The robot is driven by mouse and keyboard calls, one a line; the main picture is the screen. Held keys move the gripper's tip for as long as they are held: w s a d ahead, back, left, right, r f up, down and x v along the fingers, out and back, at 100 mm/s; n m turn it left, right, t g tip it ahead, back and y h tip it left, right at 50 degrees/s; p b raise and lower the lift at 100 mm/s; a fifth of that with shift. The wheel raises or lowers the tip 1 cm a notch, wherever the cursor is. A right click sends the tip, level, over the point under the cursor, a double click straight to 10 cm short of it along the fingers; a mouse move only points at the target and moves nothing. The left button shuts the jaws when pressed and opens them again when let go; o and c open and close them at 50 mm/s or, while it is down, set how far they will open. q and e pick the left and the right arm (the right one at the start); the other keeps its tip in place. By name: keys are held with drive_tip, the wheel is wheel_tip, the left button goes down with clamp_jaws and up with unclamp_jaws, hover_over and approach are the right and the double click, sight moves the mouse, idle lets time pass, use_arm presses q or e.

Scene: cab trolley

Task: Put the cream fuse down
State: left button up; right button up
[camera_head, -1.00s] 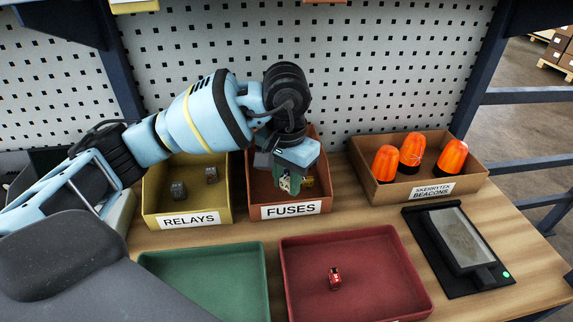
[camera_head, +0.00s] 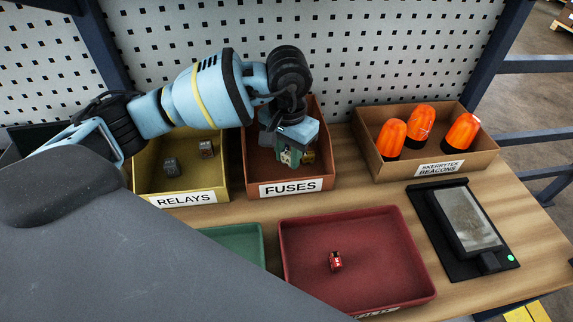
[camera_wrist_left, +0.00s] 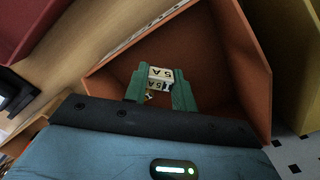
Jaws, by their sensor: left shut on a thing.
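My left gripper (camera_head: 290,155) reaches down into the orange-brown bin labelled FUSES (camera_head: 251,172). Its green fingers are shut on the cream fuse (camera_wrist_left: 160,73), which shows "5 A" lettering in the left wrist view. In that view the left gripper (camera_wrist_left: 159,88) has a finger on each side of the fuse, with the bin (camera_wrist_left: 205,45) around and beyond them. I cannot tell whether the fuse touches the bin floor. A small brownish-yellow item (camera_head: 309,156) shows beside the fingers in the head view, partly hidden. My right gripper is not in view.
A red tray (camera_head: 390,262) holds a small red item (camera_head: 336,261); a green tray (camera_head: 240,238) is partly hidden. A beacons box (camera_head: 478,156) and a dark device (camera_head: 465,225) stand at the right.

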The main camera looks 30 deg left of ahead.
sight(288, 165)
use_arm(q)
drive_tip(key=shift+f, duration=2.3)
drive_tip(key=shift+f, duration=0.2)
drive_tip(key=o, duration=0.9)
drive_tip(key=shift+o, duration=0.2)
drive_tip(key=shift+r, duration=0.15)
wheel_tip(288, 165, up, 12)
drive_tip(key=shift+r, duration=0.1)
